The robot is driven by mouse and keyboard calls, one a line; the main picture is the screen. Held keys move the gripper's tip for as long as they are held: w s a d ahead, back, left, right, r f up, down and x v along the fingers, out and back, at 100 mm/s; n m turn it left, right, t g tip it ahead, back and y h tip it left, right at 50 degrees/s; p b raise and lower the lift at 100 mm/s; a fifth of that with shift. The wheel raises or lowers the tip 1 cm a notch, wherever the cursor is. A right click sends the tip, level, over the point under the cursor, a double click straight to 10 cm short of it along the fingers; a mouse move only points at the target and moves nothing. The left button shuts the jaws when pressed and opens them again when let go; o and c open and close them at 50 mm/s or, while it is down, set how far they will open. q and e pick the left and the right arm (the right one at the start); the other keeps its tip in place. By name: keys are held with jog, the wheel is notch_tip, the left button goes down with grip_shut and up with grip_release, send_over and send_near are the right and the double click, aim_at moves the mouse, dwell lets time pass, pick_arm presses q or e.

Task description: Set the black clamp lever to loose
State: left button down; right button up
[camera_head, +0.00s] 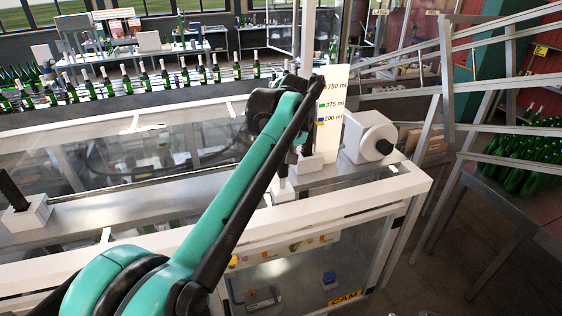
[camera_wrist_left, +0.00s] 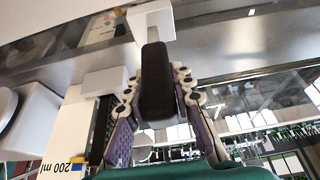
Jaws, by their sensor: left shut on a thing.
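The black clamp lever (camera_wrist_left: 155,62) is a dark rounded bar on a white block (camera_wrist_left: 148,18) in the left wrist view. My left gripper (camera_wrist_left: 155,80) is shut on it, with one purple-padded finger along each side. In the head view the gripper is mostly hidden behind my teal left arm, above the machine top. A small white block (camera_head: 283,189) shows just below it. The lever's tilt and setting cannot be told from these views. My right gripper is in neither view.
A white scale plate (camera_head: 331,120) marked 750, 375 and 200 ml stands right of the gripper. A white round-faced unit (camera_head: 371,138) is beside it. Another black lever (camera_head: 12,190) stands at far left. Green bottles (camera_head: 145,78) line the conveyor behind. Metal rails rise at right.

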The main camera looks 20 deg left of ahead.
aim_at(283, 178)
pick_arm(q)
jog(key=shift+s+d+f+t+y+b, duration=0.15)
jog(key=shift+s+d+t+y+b, duration=0.5)
jog(key=shift+t+b, duration=0.45)
jog(key=s+d+f+t+y+b, duration=0.1)
jog(key=t+b, duration=0.1)
jog(key=b, duration=0.1)
jog(key=s+d+f+t+y+b, duration=0.1)
jog(key=s+t+y+b, duration=0.1)
jog(key=t+b, duration=0.1)
jog(key=s+d+f+t+y+b, duration=0.1)
jog(key=s+t+y+b, duration=0.1)
jog(key=b, duration=0.2)
jog(key=shift+f+t+b, duration=0.1)
jog(key=shift+t+b, duration=0.2)
jog(key=shift+b, duration=0.1)
jog(key=shift+s+d+f+t+y+b, duration=0.2)
jog(key=shift+s+f+t+y+b, duration=0.15)
jog(key=shift+t+y+b, duration=0.75)
jog(key=shift+h, duration=0.35)
jog(key=c, duration=1.3)
grip_release()
